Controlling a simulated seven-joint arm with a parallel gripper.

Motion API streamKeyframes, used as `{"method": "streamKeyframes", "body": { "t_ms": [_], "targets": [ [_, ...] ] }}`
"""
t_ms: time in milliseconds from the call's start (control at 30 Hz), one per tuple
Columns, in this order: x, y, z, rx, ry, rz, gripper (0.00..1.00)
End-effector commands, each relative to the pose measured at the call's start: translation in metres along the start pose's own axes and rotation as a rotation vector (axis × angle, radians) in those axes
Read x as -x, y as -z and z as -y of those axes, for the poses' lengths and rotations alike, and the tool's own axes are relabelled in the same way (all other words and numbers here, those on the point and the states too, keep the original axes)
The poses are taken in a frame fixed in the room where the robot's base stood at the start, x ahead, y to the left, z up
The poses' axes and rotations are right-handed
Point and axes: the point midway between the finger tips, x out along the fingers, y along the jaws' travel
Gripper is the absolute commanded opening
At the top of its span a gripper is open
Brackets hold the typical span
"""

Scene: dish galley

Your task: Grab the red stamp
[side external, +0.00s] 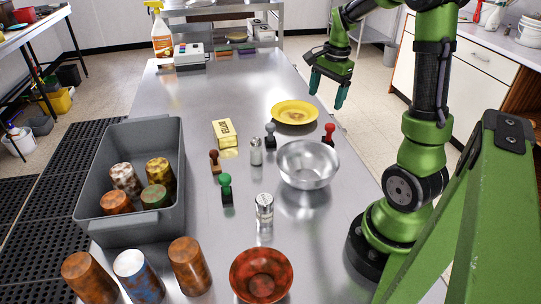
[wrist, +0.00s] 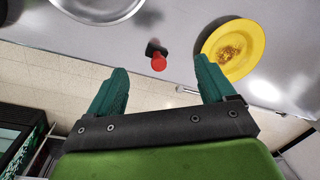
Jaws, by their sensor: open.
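The red stamp (side external: 329,133) stands upright near the right edge of the metal table, partly hidden behind the silver bowl in the side external view. In the wrist view the red stamp (wrist: 158,61) shows its red knob and dark base, ahead of my fingertips and between their lines. My gripper (side external: 328,88) is open and empty. It hangs above the table's right edge, higher and farther back than the stamp. Its two teal fingers (wrist: 160,75) are apart in the wrist view.
A silver bowl (side external: 308,177) and a yellow plate (side external: 295,106) stand close to the stamp on either side. Black (side external: 270,142), wooden (side external: 214,166) and green (side external: 226,195) stamps stand to the left. A grey bin (side external: 126,231) holds several cups. The table's far middle is clear.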

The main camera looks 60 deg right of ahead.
Motion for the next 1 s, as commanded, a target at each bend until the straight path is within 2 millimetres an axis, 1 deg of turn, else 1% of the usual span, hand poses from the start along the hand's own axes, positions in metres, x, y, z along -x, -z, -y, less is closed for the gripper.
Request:
{"method": "streamKeyframes", "body": {
  "t_ms": [33, 100, 167, 267, 367, 433, 567, 800, 900, 1000],
  "targets": [
    [-0.007, 0.026, -0.002, -0.141, -0.044, -0.016, 0.83],
    [-0.009, 0.05, -0.003, -0.319, -0.083, -0.039, 0.83],
    [-0.005, 0.059, -0.002, -0.426, -0.094, -0.053, 0.83],
    [0.004, 0.06, 0.001, -0.536, -0.091, -0.061, 0.83],
    [0.001, 0.058, -0.001, -0.592, -0.1, -0.057, 0.83],
    [-0.007, 0.057, -0.002, -0.605, -0.103, -0.056, 0.83],
    [-0.032, 0.057, -0.006, -0.604, -0.104, -0.055, 0.83],
    [-0.084, 0.058, -0.011, -0.601, -0.103, -0.055, 0.83],
    [-0.1, 0.058, -0.012, -0.601, -0.102, -0.055, 0.83],
    [-0.11, 0.058, -0.013, -0.6, -0.1, -0.056, 0.83]
  ]
}}
